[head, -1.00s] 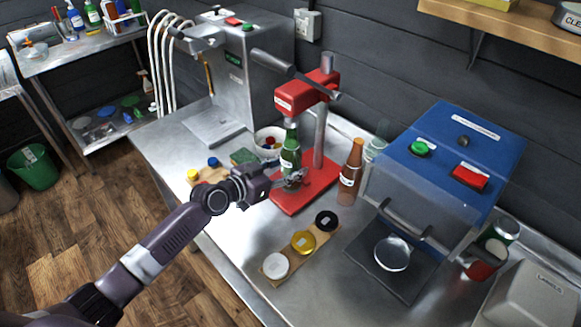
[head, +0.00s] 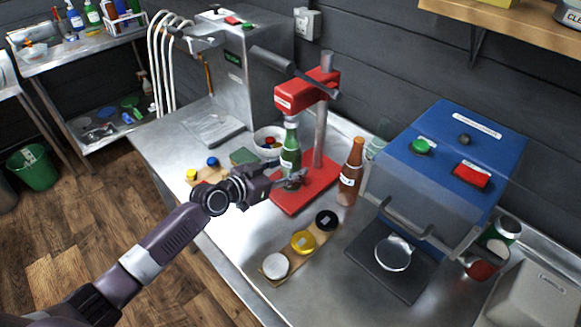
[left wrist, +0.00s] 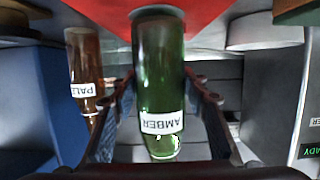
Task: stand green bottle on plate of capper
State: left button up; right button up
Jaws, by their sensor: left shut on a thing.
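The green bottle (head: 290,158), labelled AMBER in the left wrist view (left wrist: 160,75), is upright at the red capper (head: 300,95). Its top is just under the capper's red head. Its base is over the left part of the capper's red plate (head: 318,182); whether it touches the plate is not clear. My left gripper (head: 296,180) reaches in from the left and is shut on the bottle, with a finger on each side of it in the left wrist view (left wrist: 160,105). My right gripper is not in view.
A brown bottle (head: 351,172) stands right of the plate. A board with white, yellow and black discs (head: 302,241) lies in front. A bowl (head: 268,139) is behind the bottle. A blue machine (head: 450,150) stands at right, a steel machine (head: 245,75) behind left.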

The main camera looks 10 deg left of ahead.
pick_arm(q)
jog(key=shift+f+b, duration=0.15)
jog(key=shift+b, duration=0.5)
dwell(0.6)
jog(key=o, duration=1)
jog(key=shift+f, duration=0.25)
jog(key=v, duration=1.2)
jog(key=shift+r, duration=0.25)
